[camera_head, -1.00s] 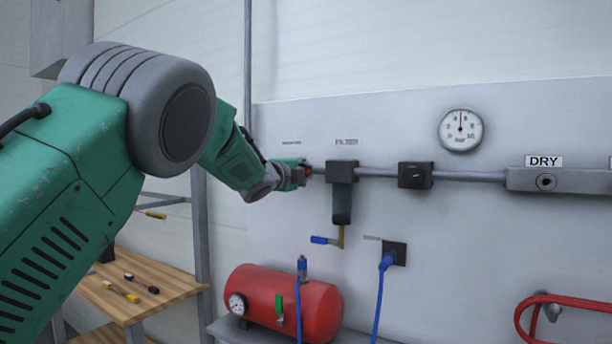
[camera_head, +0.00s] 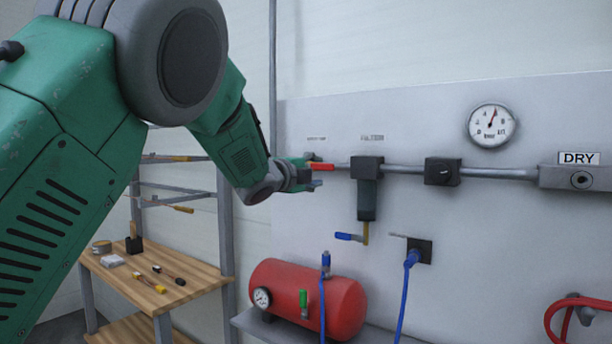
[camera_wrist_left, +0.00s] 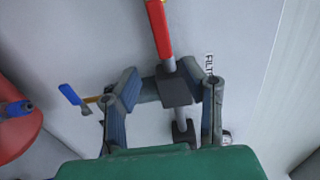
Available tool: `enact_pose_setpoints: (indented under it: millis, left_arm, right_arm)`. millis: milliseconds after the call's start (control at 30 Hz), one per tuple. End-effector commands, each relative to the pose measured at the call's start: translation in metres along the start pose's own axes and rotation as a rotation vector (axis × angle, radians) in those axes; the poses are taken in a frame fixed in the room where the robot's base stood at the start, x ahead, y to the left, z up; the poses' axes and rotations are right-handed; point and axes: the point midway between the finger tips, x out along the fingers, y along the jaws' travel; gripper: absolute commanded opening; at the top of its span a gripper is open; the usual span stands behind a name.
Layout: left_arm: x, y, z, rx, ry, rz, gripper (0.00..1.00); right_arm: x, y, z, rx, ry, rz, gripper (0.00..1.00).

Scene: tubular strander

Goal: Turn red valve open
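The red valve handle (camera_head: 322,167) lies level along the grey pipe, left of the dark filter block (camera_head: 367,168). In the left wrist view the handle (camera_wrist_left: 160,30) runs down from the top edge toward the dark block (camera_wrist_left: 175,88). My left gripper (camera_head: 314,173) is at the handle in the head view, with its fingers apart. In the left wrist view the gripper (camera_wrist_left: 165,82) is open, its fingers on either side of the block's picture area. Whether a finger touches the handle cannot be told. My right gripper is not in view.
A blue-handled valve (camera_head: 350,237) hangs under the filter. A red tank (camera_head: 308,300) with a gauge and green handle stands below on a shelf. A wooden bench (camera_head: 205,285) with small tools is at left. A round gauge (camera_head: 491,126) hangs above the pipe.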

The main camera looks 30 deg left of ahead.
Motion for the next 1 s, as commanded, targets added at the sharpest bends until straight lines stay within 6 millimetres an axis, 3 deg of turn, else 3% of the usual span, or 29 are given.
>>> enact_pose_setpoints:
  millis: [100, 333, 1000]
  left_arm:
    - [-0.022, 0.001, -0.001, -0.001, 0.000, 0.001, 0.37]
    - [-0.045, 0.002, 0.000, -0.001, 0.001, 0.002, 0.37]
    - [-0.047, 0.002, 0.000, -0.001, 0.001, 0.002, 0.37]
  right_arm:
    - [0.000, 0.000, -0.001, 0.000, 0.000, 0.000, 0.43]
    - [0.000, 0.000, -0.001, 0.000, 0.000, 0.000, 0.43]
    - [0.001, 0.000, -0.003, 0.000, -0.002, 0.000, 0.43]
